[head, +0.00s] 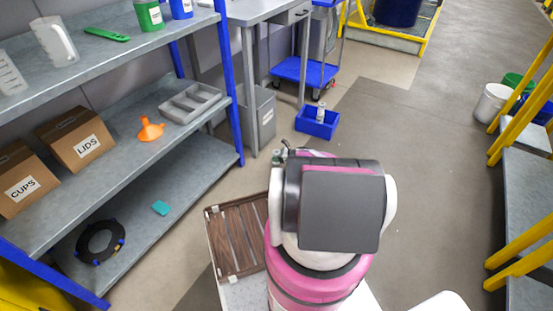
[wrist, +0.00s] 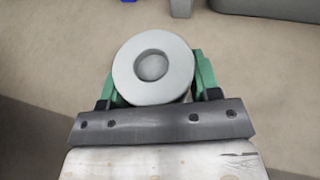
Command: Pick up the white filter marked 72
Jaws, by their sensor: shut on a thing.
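A white round filter (wrist: 124,76) with a dark round hollow in its end is in the wrist view. My gripper (wrist: 154,88) is shut on it, with one green finger on each side. It is held above the floor. No number shows on the face turned to the wrist camera, so I cannot tell whether it is marked 72. In the head view my gripper (head: 279,155) is mostly hidden behind my own arm, over the floor just right of the shelf.
A blue bin (head: 316,130) with a small whitish item in it stands on the floor beyond my arm. A grey shelf (head: 205,170) with blue posts is on the left, holding boxes, an orange funnel (head: 150,130) and a grey tray. Open floor lies to the right.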

